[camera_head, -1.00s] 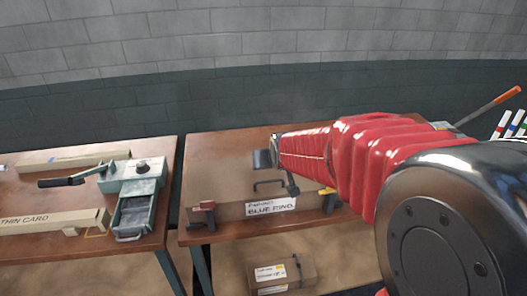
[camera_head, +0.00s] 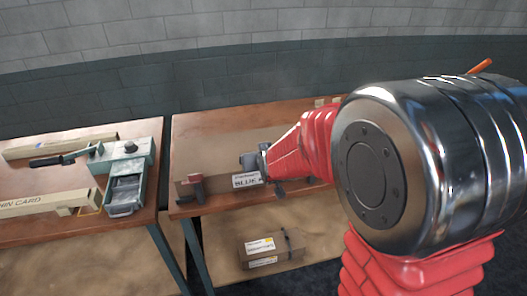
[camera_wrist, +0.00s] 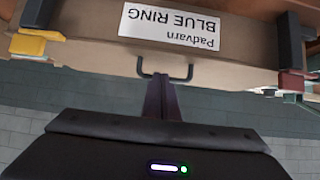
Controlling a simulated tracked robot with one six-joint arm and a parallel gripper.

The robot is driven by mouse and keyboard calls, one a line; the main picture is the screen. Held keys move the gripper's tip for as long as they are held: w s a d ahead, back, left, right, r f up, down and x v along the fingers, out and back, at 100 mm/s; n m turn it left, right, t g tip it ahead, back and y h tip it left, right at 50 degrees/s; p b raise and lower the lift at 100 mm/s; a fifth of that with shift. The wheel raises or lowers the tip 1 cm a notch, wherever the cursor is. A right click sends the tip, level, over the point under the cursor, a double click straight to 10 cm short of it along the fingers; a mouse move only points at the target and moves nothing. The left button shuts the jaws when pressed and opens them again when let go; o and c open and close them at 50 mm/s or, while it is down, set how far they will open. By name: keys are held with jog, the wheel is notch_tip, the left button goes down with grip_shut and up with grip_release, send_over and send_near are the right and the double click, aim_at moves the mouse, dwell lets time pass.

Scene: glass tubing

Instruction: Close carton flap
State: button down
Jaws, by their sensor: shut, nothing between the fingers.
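A long brown carton (camera_head: 217,186) with a white "Padvarn BLUE RING" label (camera_head: 246,180) lies along the front edge of the right table. It shows upside down in the wrist view (camera_wrist: 100,43). A dark U-shaped handle (camera_wrist: 187,75) stands at the carton's edge below the label there; the gripper and arm hide it in the head view. My gripper (camera_wrist: 160,82) is shut and empty, its narrow dark fingers pointing at the handle's opening. I cannot tell whether they touch it. In the head view my gripper (camera_head: 251,161) overlaps the label's upper edge. No separate raised flap is discernible.
A red clamp-like block (camera_head: 194,187) stands at the carton's left end, and a yellow one (camera_wrist: 27,44) shows in the wrist view. Another labelled carton (camera_head: 270,251) lies on the lower shelf. A green cranked device (camera_head: 125,180) stands on the left table.

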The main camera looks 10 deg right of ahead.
jog(key=shift+s+a+f, duration=0.1)
jog(key=shift+s+f, duration=0.15)
jog(key=shift+f, duration=0.35)
jog(key=shift+s+a+f, duration=0.1)
jog(key=shift+s+f, duration=0.15)
jog(key=shift+f, duration=0.35)
jog(key=shift+w+f, duration=0.1)
notch_tip(320, 180, up, 6)
jog(key=f, duration=0.1)
jog(key=s+f, duration=0.4)
jog(key=s, duration=0.4)
jog(key=shift+s+d, duration=0.15)
jog(key=shift+s, duration=0.25)
